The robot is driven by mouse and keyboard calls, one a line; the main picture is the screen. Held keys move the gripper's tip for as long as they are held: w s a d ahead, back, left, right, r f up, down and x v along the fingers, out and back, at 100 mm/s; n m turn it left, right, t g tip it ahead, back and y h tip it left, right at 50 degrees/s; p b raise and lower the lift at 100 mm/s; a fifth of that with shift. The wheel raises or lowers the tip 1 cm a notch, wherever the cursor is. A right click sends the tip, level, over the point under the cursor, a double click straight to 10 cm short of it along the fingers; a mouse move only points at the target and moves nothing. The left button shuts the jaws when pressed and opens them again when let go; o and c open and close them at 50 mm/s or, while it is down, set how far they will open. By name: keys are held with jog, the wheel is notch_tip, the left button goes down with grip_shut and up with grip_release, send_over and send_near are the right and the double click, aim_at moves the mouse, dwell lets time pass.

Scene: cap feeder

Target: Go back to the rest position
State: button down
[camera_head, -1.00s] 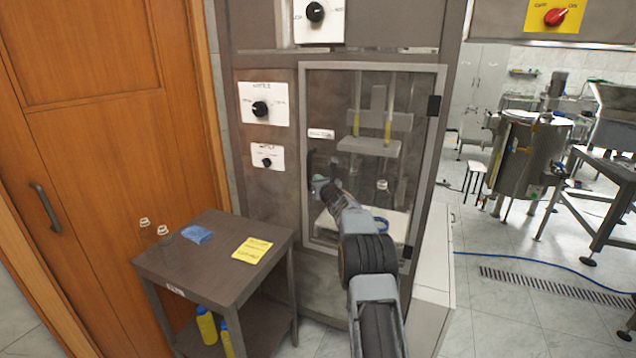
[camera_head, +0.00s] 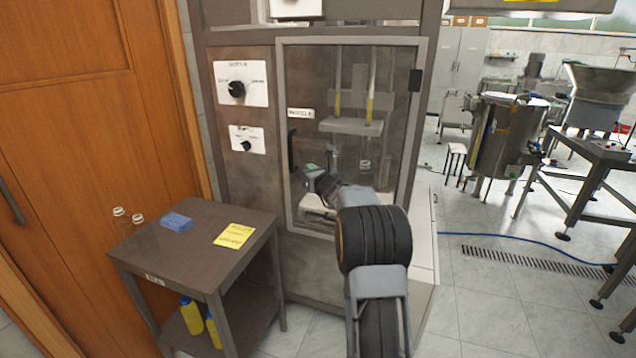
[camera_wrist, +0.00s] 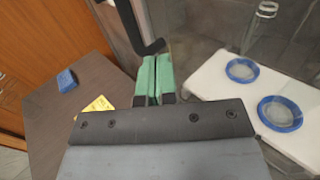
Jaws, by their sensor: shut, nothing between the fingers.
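My gripper (camera_head: 312,173) is in front of the glass door (camera_head: 283,120) of the cabinet, just below and right of its black handle (camera_head: 292,150). In the wrist view, the green fingers of my gripper (camera_wrist: 153,78) are together with nothing between them. The black handle (camera_wrist: 141,30) is beyond the fingertips and looks apart from them. The door looks shut in the head view. My arm reaches up from the bottom of the head view and hides the lower right of the door.
A dark side table (camera_head: 190,246) stands left of the cabinet, with a blue cloth (camera_head: 175,222), a yellow note (camera_head: 235,235) and small clear bottles (camera_head: 121,217). Behind the glass are blue-rimmed dishes (camera_wrist: 281,113) on a white surface. Open floor (camera_head: 480,300) lies to the right.

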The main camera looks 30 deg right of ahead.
jog(key=shift+s+a+b, duration=0.15)
jog(key=shift+s, duration=1.2)
jog(key=shift+s+a+b, duration=0.1)
jog(key=shift+s+b, duration=0.05)
jog(key=shift+s, duration=1.2)
jog(key=s+a+f+n+g+y+p, duration=0.1)
jog(key=s+a+f+n+g+y, duration=0.4)
jog(key=a+n, duration=0.4)
jog(key=s+a+f+n+g+y+p, duration=0.2)
jog(key=s+a+f+n+g, duration=0.15)
jog(key=s+a+n, duration=0.55)
jog(key=s+a+r+n+g+h+p, duration=0.1)
jog(key=s+a+n+g+h+p, duration=0.15)
jog(key=s+n, duration=0.45)
jog(key=s+a+r+n+g+h+p, duration=0.1)
jog(key=s+r+n+g+p, duration=0.2)
jog(key=s+n, duration=0.4)
jog(key=s+a+r+n+h+p, duration=0.2)
jog(key=s+r+n+p, duration=0.2)
jog(key=s+r, duration=0.1)
jog(key=shift+s+a+r+n, duration=0.25)
jog(key=shift+r+n, duration=0.15)
jog(key=shift+r, duration=0.2)
